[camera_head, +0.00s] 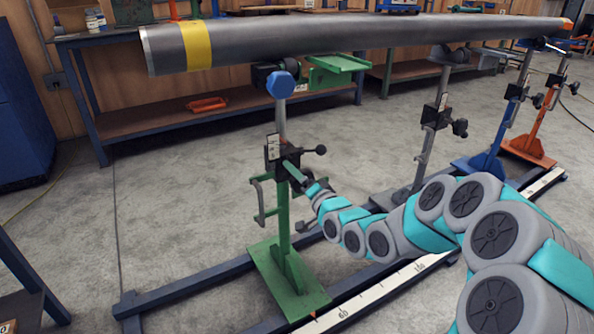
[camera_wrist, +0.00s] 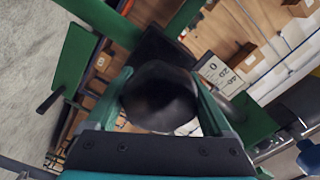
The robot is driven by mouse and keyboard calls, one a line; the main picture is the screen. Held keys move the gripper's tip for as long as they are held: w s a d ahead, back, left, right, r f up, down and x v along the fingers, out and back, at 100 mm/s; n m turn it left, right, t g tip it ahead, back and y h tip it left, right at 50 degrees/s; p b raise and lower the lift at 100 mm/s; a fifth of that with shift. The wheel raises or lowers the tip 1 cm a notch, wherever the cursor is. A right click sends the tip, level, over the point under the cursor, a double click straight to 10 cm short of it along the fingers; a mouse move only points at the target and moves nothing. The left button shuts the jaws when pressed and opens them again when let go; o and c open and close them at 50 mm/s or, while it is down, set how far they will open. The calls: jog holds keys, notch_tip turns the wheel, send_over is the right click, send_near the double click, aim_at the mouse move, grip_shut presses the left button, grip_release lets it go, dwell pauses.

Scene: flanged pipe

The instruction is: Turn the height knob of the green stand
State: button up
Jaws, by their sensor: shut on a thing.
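The green stand (camera_head: 284,212) stands upright on its base plate under the near end of the grey pipe (camera_head: 350,40). Its dark clamp block (camera_head: 273,152) sits partway up the post. My gripper (camera_head: 292,172) reaches in from the lower right to this block. In the wrist view the round black height knob (camera_wrist: 158,98) sits between the two green fingers of my gripper (camera_wrist: 160,82), one on each side. The gripper is shut on the knob. In the head view the fingers hide the knob. A number scale (camera_wrist: 221,72) shows beside the knob in the wrist view.
A black ball-ended lever (camera_head: 320,150) sticks out right of the block, close to my gripper. Grey, blue and orange stands (camera_head: 530,145) stand along the pipe. A blue floor rail (camera_head: 185,290) lies below.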

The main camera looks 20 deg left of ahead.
jog(key=m+b, duration=0.2)
jog(key=m, duration=0.6)
jog(key=shift+m+b, duration=0.3)
jog(key=shift+b, duration=0.1)
jog(key=shift+m, duration=0.3)
jog(key=o, duration=1.1)
jog(key=shift+b+v, duration=0.45)
jog(key=shift+v, duration=3.45)
